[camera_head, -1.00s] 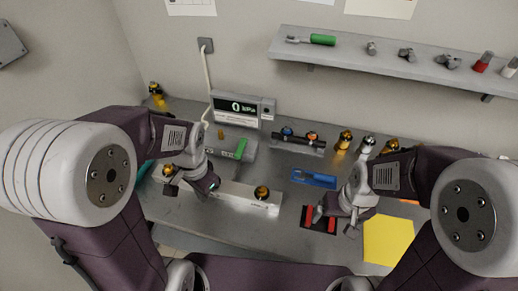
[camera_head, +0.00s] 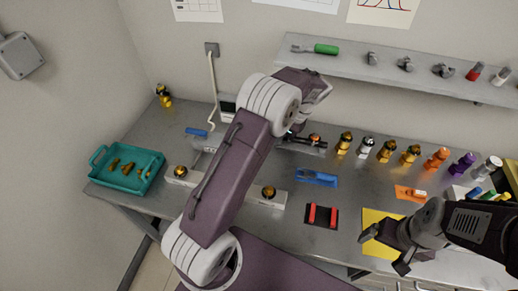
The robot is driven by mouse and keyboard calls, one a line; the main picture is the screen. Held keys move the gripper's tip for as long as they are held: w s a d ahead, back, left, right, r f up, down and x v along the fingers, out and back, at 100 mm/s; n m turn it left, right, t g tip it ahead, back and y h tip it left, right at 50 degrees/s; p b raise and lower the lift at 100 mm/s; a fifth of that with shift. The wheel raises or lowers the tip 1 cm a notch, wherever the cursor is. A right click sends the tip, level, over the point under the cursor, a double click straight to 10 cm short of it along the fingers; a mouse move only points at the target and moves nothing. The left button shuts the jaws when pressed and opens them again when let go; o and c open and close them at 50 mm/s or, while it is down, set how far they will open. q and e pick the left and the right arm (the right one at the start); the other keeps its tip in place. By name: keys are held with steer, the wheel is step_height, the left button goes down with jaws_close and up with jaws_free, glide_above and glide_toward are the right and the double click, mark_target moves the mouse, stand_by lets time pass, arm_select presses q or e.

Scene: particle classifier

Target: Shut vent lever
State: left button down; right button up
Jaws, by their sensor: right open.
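The vent lever is not visible. My left arm crosses in front of the grey device with the dark display and hides most of it; only a strip of the device (camera_head: 227,106) shows. My left gripper is hidden behind my own arm links, so its jaws cannot be seen. My right gripper (camera_head: 385,252) is open and empty, above the yellow sheet at the lower right, far from the device.
A teal tray (camera_head: 101,176) with several brass pieces lies at the left. A blue tray (camera_head: 316,178) and a red-and-black holder (camera_head: 321,216) sit mid-table. Several coloured bottles line the back right. A wall shelf (camera_head: 385,72) runs above.

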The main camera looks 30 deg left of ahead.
arm_select(q)
steer(key=shift+f, duration=0.1)
steer(key=s+a+f+p, duration=0.1)
steer(key=s+a+f, duration=0.1)
steer(key=a+f, duration=0.5)
steer(key=shift+x, duration=1.05)
